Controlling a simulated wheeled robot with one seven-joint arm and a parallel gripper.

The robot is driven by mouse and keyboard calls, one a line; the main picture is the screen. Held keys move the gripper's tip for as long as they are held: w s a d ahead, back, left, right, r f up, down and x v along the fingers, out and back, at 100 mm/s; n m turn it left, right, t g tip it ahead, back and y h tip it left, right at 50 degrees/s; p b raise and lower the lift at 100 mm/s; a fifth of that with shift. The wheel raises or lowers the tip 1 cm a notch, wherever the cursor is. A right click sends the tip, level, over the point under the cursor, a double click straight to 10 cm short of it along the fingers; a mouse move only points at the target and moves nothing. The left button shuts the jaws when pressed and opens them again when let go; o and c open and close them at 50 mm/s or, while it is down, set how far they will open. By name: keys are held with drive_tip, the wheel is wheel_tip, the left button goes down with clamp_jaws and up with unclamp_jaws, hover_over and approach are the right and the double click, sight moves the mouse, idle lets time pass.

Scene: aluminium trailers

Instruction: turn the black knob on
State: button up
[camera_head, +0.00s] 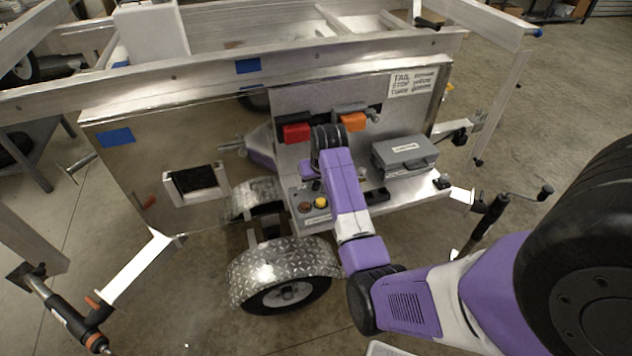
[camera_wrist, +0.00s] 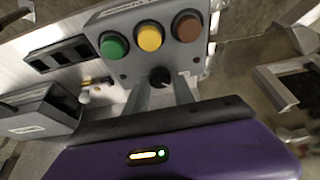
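The black knob (camera_wrist: 160,77) sits on the face of a grey control box (camera_wrist: 122,24), below a row of green (camera_wrist: 114,46), yellow (camera_wrist: 150,38) and brown (camera_wrist: 187,28) buttons in the wrist view. My gripper (camera_wrist: 162,82) points at the knob, with one finger on each side and a gap between them. Its fingertips are at or just short of the knob; contact cannot be told. In the head view, the box's brown button (camera_head: 304,207) and yellow button (camera_head: 321,202) show beside my arm. The knob and fingertips are hidden there.
A grey lidded case (camera_head: 404,153) stands right of the box on the trailer's metal shelf. Red (camera_head: 296,132) and orange (camera_head: 353,121) blocks sit on the panel behind. A wheel with a diamond-plate fender (camera_head: 283,264) is below left. Open floor lies to the right.

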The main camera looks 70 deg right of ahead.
clamp_jaws()
drive_tip(key=shift+r, duration=0.1)
drive_tip(key=m, duration=0.1)
drive_tip(key=m+g+p, duration=0.1)
drive_tip(key=m+p, duration=0.1)
drive_tip(key=m, duration=0.1)
drive_tip(key=shift+w+a+h, duration=0.1)
drive_tip(key=shift+w+h, duration=0.15)
drive_tip(key=shift+h, duration=0.15)
drive_tip(key=m, duration=0.1)
drive_tip(key=m+g, duration=0.1)
drive_tip(key=m, duration=0.1)
drive_tip(key=m+g, duration=0.1)
drive_tip(key=shift+w+m, duration=0.25)
drive_tip(key=shift+m, duration=0.05)
drive_tip(key=m+g+b, duration=0.1)
drive_tip(key=m, duration=0.1)
drive_tip(key=m+g, duration=0.1)
drive_tip(key=m, duration=0.1)
drive_tip(key=shift+w+f+b, duration=0.15)
drive_tip(key=shift+f+b, duration=0.05)
drive_tip(key=shift+b, duration=0.2)
drive_tip(key=m+b, duration=0.1)
drive_tip(key=m, duration=0.1)
drive_tip(key=m+g+y+b, duration=0.1)
drive_tip(key=m+b, duration=0.1)
drive_tip(key=m, duration=0.1)
drive_tip(key=shift+w+d+r, duration=0.1)
drive_tip(key=shift+d, duration=0.1)
drive_tip(key=shift+g+b, duration=0.3)
